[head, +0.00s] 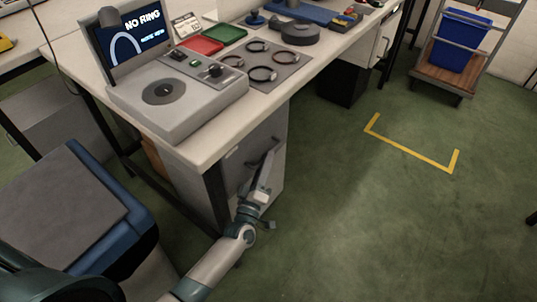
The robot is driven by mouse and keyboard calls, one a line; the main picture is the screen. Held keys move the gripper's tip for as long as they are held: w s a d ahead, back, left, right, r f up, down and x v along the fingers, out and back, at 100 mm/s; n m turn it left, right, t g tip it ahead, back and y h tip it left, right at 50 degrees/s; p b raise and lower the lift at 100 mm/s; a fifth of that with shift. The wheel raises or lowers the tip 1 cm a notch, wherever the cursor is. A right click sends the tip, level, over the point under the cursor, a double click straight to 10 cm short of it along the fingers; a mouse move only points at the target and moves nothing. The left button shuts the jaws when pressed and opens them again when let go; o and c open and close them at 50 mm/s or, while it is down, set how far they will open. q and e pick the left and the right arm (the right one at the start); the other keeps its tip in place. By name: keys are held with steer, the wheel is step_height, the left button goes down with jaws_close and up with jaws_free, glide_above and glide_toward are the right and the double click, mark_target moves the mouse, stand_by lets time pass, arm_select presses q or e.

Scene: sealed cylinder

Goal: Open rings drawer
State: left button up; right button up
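A grey drawer cabinet (236,160) stands under the near end of the workbench, its drawer front facing right. I cannot read any label that tells which drawer is for rings. The drawer looks closed or nearly so. My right gripper is out of view.
The workbench (205,150) carries a grey test device (178,92) with a "NO RING" screen, a mat with several rings (262,74), and red (200,45) and green trays.

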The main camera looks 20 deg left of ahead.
arm_select(q)
steer(key=shift+x, duration=1.35)
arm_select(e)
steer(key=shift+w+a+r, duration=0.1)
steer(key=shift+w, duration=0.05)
arm_select(q)
jaws_close()
steer(key=shift+d, duration=0.1)
